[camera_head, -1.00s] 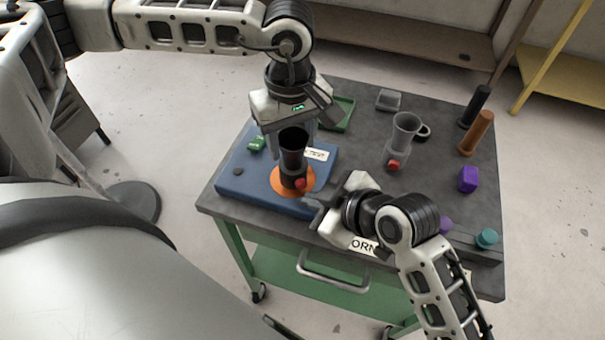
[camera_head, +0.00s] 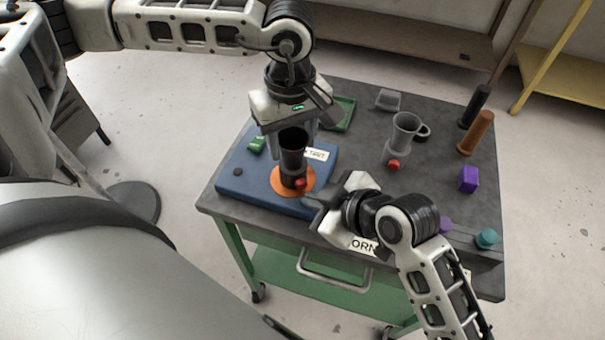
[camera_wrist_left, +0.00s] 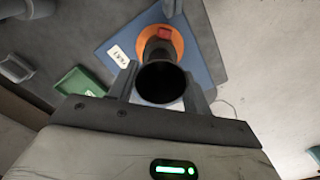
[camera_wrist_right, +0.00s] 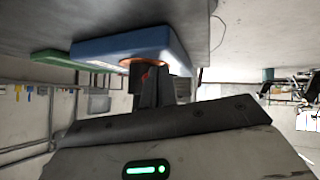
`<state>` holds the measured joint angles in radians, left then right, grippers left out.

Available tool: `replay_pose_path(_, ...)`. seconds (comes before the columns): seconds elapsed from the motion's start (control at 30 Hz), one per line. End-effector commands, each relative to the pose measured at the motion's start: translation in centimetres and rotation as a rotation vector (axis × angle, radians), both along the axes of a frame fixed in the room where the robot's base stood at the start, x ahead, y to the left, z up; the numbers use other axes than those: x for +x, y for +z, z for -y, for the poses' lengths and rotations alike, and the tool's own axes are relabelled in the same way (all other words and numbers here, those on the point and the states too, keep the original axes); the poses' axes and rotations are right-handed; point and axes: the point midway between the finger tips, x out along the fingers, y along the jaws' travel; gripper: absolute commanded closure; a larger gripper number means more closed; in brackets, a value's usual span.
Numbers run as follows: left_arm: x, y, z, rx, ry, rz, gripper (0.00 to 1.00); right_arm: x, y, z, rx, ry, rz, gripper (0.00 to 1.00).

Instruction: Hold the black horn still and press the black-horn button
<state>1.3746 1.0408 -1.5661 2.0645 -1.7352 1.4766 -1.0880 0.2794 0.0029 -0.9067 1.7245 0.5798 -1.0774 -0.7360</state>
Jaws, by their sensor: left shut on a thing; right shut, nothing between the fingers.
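The black horn (camera_head: 293,147) stands upright on an orange disc (camera_head: 279,186) on the blue pad (camera_head: 230,172). Its red button (camera_head: 300,183) is low on the side facing me. My left gripper (camera_head: 291,140) is shut around the horn's upper body from behind. The left wrist view looks down on the horn's dark mouth (camera_wrist_left: 161,82) between the fingers. My right gripper (camera_head: 311,198) is shut and empty, its tips just in front of and below the button. In the right wrist view, the closed fingers (camera_wrist_right: 158,85) mostly hide horn and button; I cannot tell whether they touch.
Behind are a green tray (camera_head: 342,114) and a grey tray (camera_head: 388,99). Brown (camera_head: 476,133) and black cylinders (camera_head: 475,107), a purple block (camera_head: 468,179) and a teal knob (camera_head: 487,238) are at the right.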

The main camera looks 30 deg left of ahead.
Motion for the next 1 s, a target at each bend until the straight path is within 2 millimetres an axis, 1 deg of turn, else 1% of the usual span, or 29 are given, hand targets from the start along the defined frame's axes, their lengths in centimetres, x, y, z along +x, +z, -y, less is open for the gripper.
replay_pose_path(0.33,0.03,0.05,0.01,-0.001,0.0,0.001,0.78,0.05,0.03,-0.08,0.0,0.0,0.0,1.0)
replay_pose_path(0.6,0.02,0.04,0.0,-0.001,0.0,0.001,0.78,0.44,0.08,-0.76,0.001,0.0,0.0,1.0)
replay_pose_path(1.0,0.03,0.05,0.01,-0.001,0.0,0.001,0.78,0.47,0.08,-0.8,0.0,0.0,0.0,1.0)
